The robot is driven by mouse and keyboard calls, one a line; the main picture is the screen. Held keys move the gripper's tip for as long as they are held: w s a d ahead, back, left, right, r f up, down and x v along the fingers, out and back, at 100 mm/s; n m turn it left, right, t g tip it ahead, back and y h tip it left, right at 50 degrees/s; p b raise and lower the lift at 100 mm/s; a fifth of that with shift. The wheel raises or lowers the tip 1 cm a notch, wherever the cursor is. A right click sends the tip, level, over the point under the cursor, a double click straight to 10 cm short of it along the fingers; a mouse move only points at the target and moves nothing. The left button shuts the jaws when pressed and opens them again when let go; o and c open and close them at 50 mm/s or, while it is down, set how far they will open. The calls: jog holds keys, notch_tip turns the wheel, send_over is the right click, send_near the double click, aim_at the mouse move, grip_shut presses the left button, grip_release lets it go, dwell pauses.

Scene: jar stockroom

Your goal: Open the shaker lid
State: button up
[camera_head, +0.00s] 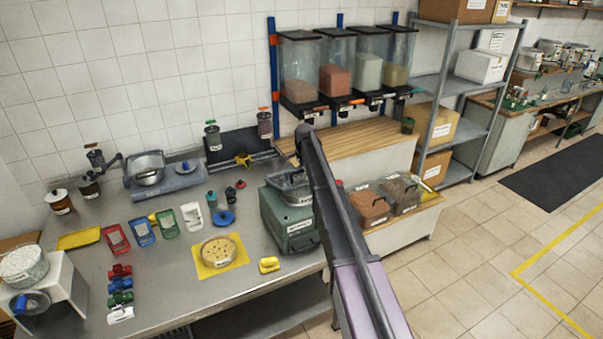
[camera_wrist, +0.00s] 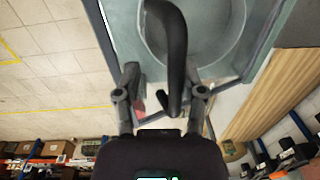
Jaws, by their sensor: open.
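The shaker (camera_head: 283,222) is a green box-shaped machine on the right part of the steel bench, with a round grey top and a label on its front. My arm hides its right side in the head view. In the wrist view, the grey-green shaker body (camera_wrist: 245,68) and a round, pale, shallow form fill the upper part. A dark curved handle (camera_wrist: 174,52) runs down in front of it. My gripper (camera_wrist: 160,97) is open, its fingers either side of the handle's lower end. I cannot tell if they touch it. In the head view my gripper is hidden behind the arm.
A yellow mat (camera_head: 240,260) with a round sieve and a yellow sponge (camera_head: 269,265) lie left of the shaker. Bins of brown granules (camera_head: 367,207) stand to its right. Filled dispensers (camera_head: 337,77) hang behind, above a wooden shelf (camera_head: 350,140).

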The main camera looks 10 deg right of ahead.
aim_at(305, 184)
jog(key=shift+s+d+f+t+b, duration=0.15)
jog(key=shift+s+f+b, duration=0.15)
jog(key=shift+f+b, duration=0.3)
jog(key=shift+s+d+f+t+b, duration=0.15)
jog(key=shift+s+f+b, duration=0.15)
jog(key=shift+f, duration=0.35)
jog(key=shift+s+f+t+b, duration=0.25)
jog(key=shift+f+t+b, duration=0.15)
jog(key=shift+f+b, duration=0.4)
jog(key=r+p, duration=0.3)
jog(key=r, duration=0.1)
jog(key=shift+s+p, duration=0.2)
jog(key=shift+p, duration=0.15)
jog(key=shift+s+d+r+p, duration=0.1)
jog(key=shift+s+r+p, duration=0.1)
jog(key=shift+r+p, duration=0.35)
jog(key=shift+s+d+r+p, duration=0.1)
jog(key=shift+s+r+p, duration=0.1)
jog(key=shift+r+p, duration=1.25)
notch_tip(305, 184, up, 6)
jog(key=s+p, duration=0.1)
jog(key=p, duration=0.5)
jog(key=shift+n, duration=0.6)
jog(key=shift+s+d+f+b, duration=0.1)
jog(key=shift+s+f+b, duration=0.65)
jog(key=shift+s, duration=0.25)
jog(key=shift+s+f+b, duration=0.7)
jog(key=shift+s+b, duration=0.05)
jog(key=shift+s, duration=0.2)
